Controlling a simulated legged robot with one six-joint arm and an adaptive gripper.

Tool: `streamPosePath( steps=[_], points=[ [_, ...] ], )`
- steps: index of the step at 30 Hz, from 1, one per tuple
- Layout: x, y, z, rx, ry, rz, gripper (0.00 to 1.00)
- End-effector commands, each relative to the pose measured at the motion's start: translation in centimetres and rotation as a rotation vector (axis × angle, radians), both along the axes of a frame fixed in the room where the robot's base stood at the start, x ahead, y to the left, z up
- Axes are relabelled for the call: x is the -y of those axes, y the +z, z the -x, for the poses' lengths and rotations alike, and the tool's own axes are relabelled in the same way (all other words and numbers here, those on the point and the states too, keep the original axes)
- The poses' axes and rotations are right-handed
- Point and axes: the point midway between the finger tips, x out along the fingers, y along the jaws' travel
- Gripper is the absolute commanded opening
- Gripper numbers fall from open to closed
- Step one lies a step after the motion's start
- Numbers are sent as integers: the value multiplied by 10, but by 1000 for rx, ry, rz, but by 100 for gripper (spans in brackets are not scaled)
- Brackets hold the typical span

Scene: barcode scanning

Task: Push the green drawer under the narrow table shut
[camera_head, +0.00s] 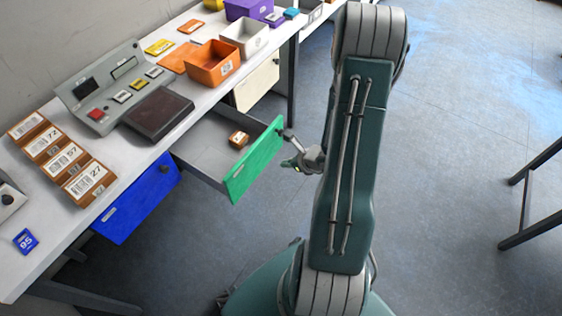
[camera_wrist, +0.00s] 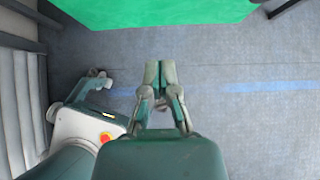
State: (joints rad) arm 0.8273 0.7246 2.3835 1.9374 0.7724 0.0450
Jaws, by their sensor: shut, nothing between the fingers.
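The green drawer (camera_head: 254,158) under the narrow table (camera_head: 113,152) stands pulled well out, with its grey inside showing. A small brown box with a pale label (camera_head: 239,139) lies in it. My gripper (camera_head: 287,163) is in front of the green face, to its right in the head view, low and close to it. I cannot tell there whether it touches. In the wrist view the drawer's green front (camera_wrist: 150,12) crosses the top, and my gripper (camera_wrist: 160,72) is shut and empty, with a visible gap in the picture below the green.
A blue drawer (camera_head: 138,198) and a cream drawer (camera_head: 257,84) flank the green one. The table carries an orange bin (camera_head: 212,63), a white bin (camera_head: 244,37), a dark pad (camera_head: 158,113) and a label rack (camera_head: 62,160). A dark-legged table (camera_head: 528,200) stands at right; floor between is clear.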

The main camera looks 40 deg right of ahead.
Motion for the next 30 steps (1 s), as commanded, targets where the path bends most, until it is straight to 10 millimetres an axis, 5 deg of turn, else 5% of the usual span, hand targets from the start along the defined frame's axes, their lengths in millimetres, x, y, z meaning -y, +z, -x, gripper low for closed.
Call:
streamPosePath(
  steps=[12, 18, 30],
  points=[
    [-22, -56, -52, 0, 6, -1, 0],
    [-30, -52, -80, 2, 6, 1, 0],
    [-33, -52, -87, 0, 4, 1, 0]
  ],
)
